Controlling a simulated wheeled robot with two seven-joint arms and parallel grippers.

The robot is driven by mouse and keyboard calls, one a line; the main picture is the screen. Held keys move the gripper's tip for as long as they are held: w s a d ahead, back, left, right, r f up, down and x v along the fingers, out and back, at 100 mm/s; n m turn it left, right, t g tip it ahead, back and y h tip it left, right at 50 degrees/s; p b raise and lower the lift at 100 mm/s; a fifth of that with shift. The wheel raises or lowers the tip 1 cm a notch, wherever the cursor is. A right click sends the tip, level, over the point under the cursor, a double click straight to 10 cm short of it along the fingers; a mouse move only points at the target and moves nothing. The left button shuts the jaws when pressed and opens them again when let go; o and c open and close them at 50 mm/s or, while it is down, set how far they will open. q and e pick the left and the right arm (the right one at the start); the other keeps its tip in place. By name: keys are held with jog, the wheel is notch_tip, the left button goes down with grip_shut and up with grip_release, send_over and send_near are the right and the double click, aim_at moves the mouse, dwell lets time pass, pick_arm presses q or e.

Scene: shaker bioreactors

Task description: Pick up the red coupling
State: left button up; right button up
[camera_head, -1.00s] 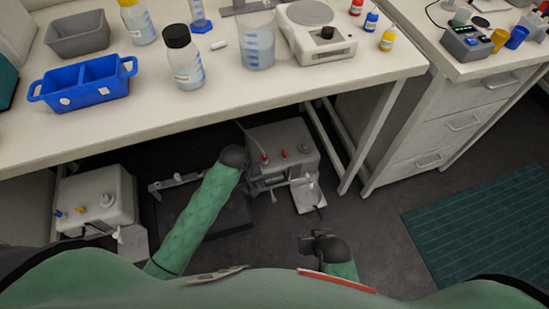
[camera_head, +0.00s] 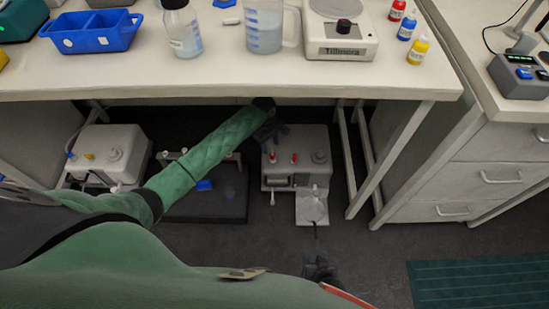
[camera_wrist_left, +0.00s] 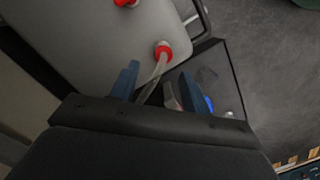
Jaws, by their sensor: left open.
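Two red couplings, one on the left (camera_head: 272,158) and one on the right (camera_head: 294,158), sit on top of a light grey device (camera_head: 320,142) under the bench. In the left wrist view one red coupling (camera_wrist_left: 163,50) with a pale tube lies just beyond the fingertips, and another (camera_wrist_left: 125,3) is cut by the top edge. My left gripper (camera_head: 271,128) is at the device's back left, close to the couplings. In the wrist view its blue fingers (camera_wrist_left: 160,74) are apart with no coupling between them. My right gripper (camera_head: 318,268) is low in front; its jaws are unclear.
The white bench (camera_head: 240,82) overhangs the device. A second device (camera_head: 105,150) with blue and yellow couplings stands at left. A dark platform (camera_head: 225,207) with a blue piece lies between.

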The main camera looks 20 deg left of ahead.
aim_at(272, 154)
pick_arm(q)
jog(key=shift+s+d+f+b, duration=0.15)
jog(key=shift+s+d+f, duration=0.1)
jog(key=shift+f, duration=0.75)
jog(key=shift+s+d+f+b, duration=0.1)
jog(key=shift+d+f, duration=0.1)
jog(key=shift+f, duration=0.8)
jog(key=shift+s+d+f+b, duration=0.15)
jog(key=shift+s+d+f, duration=0.1)
jog(key=shift+f, duration=0.75)
jog(key=shift+c, duration=0.3)
grip_shut()
